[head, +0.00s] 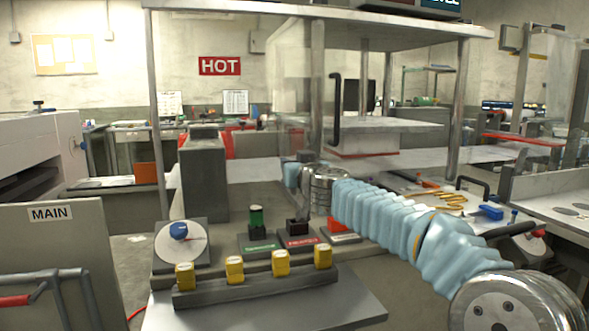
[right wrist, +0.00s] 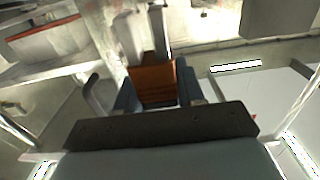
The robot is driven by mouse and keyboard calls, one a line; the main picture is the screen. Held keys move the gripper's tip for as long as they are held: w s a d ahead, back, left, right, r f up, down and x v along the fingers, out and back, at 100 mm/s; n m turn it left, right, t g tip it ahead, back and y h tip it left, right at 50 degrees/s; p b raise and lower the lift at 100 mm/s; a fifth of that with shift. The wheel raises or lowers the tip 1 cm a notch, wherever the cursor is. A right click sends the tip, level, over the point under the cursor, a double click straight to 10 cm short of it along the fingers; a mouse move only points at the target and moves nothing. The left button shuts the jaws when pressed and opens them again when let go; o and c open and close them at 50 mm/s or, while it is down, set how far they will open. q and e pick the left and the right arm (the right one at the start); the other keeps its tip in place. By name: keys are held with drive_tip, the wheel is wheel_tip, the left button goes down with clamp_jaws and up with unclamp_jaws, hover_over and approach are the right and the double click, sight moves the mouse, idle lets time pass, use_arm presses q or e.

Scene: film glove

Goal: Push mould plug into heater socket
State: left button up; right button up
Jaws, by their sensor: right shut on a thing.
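My right gripper (head: 296,171) reaches over the bench from the right on a pale blue sleeved arm. In the right wrist view its two blue-grey fingers (right wrist: 153,92) are shut on an orange-brown block (right wrist: 152,82), which looks like the mould plug. In the head view the block is mostly hidden by the gripper. A dark socket (head: 298,227) stands on a red-labelled plate (head: 303,243), seemingly the heater socket; the label is too small to read surely. The gripper is above and behind it, apart from it. My left gripper is not in view.
A dial (head: 181,243) with a blue knob is further left. Several yellow blocks (head: 235,269) line a front rail. A grey box (head: 204,175) and a shelf post (head: 159,150) stand behind.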

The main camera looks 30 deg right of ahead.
sight(298, 191)
wheel_tip(298, 191, down, 6)
drive_tip(key=b, duration=0.5)
drive_tip(key=shift+s+r, duration=0.1)
drive_tip(key=shift+p, duration=0.55)
idle(1.7)
drive_tip(key=shift+f+b, duration=1.45)
drive_tip(key=shift+f, duration=0.3)
drive_tip(key=o, duration=1.1)
